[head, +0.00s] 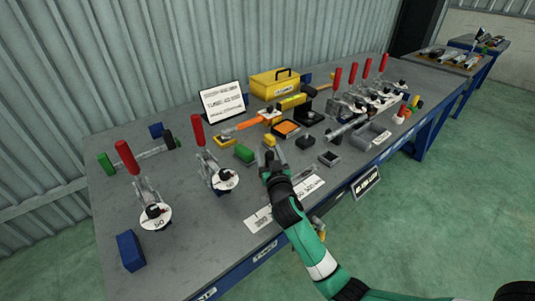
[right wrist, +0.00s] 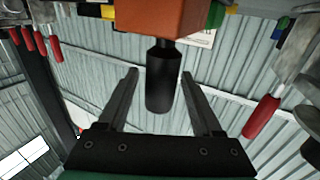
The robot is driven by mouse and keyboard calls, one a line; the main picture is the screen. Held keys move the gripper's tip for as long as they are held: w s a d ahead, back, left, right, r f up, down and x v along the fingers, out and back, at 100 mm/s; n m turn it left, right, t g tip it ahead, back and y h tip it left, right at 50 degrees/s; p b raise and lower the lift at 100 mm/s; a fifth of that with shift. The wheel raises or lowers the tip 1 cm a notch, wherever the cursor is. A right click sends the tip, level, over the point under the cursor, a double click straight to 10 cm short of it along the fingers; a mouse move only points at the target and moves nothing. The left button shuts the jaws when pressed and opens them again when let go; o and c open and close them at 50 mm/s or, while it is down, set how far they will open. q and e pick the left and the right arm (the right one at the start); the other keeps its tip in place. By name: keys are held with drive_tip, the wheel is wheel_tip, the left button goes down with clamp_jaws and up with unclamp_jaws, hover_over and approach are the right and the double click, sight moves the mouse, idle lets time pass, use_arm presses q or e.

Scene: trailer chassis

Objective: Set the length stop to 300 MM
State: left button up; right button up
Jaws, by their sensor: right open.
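My right gripper (head: 273,162) is open at the front middle of the bench in the head view. In the right wrist view its two fingers (right wrist: 160,75) stand on either side of a black cylindrical knob (right wrist: 160,88), with a gap on both sides. The knob is joined to an orange-brown block (right wrist: 172,18). A white label strip (head: 259,219) with dark print, and another piece of it (head: 308,186), lie along the front edge; my gripper and arm hide the part between. I cannot read the setting. My left gripper is not in view.
Toggle clamps with red handles stand at the left (head: 155,212) and middle (head: 223,178), and several more at the back right. A green block (head: 244,154), a yellow toolbox (head: 274,84) and a blue block (head: 130,251) are on the bench (head: 195,245). The front left is mostly clear.

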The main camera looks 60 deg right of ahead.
drive_tip(key=shift+w+d, duration=0.4)
drive_tip(key=shift+d, duration=0.15)
clamp_jaws()
idle(1.0)
